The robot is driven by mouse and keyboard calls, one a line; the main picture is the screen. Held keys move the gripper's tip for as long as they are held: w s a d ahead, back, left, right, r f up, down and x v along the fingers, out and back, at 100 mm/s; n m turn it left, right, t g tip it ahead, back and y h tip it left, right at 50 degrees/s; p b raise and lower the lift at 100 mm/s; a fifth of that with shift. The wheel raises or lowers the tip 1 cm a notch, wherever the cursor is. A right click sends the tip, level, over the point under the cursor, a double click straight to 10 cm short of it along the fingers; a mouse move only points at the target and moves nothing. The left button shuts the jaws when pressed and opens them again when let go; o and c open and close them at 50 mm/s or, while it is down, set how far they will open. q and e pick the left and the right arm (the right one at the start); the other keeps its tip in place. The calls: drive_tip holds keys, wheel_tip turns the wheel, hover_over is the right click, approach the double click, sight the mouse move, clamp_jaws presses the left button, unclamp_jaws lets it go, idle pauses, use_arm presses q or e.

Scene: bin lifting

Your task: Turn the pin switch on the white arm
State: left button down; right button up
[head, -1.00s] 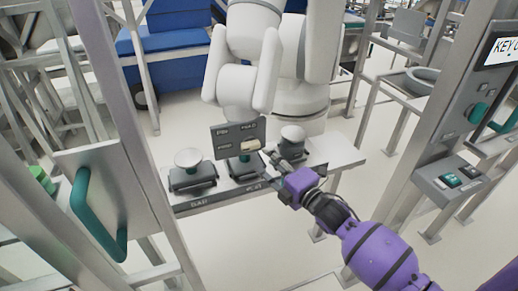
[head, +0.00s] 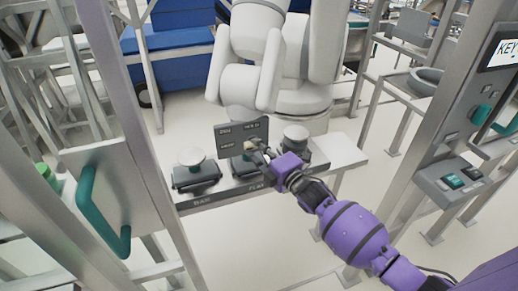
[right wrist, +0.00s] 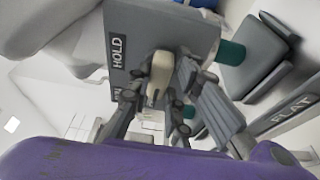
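The white arm (head: 245,85) carries a dark grey plate (head: 228,133) with small labels at its lower end. The plate also shows in the right wrist view (right wrist: 185,35), where one label reads HOLD. A cream pin switch (right wrist: 160,72) sticks out from the plate. In the head view my right gripper (head: 257,149) is at the plate's lower right and partly hides the switch. In the right wrist view its fingers (right wrist: 155,108) are apart, one on each side of the switch. I cannot tell whether they touch it. My left gripper is not in view.
Below the plate, a narrow bench (head: 345,153) holds several dark blocks with pale round tops (head: 190,156). A metal post and panel with a green handle (head: 100,210) stand at left. A control box (head: 462,180) on a frame stands at right.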

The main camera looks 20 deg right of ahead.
drive_tip(key=shift+c, duration=1.3)
clamp_jaws()
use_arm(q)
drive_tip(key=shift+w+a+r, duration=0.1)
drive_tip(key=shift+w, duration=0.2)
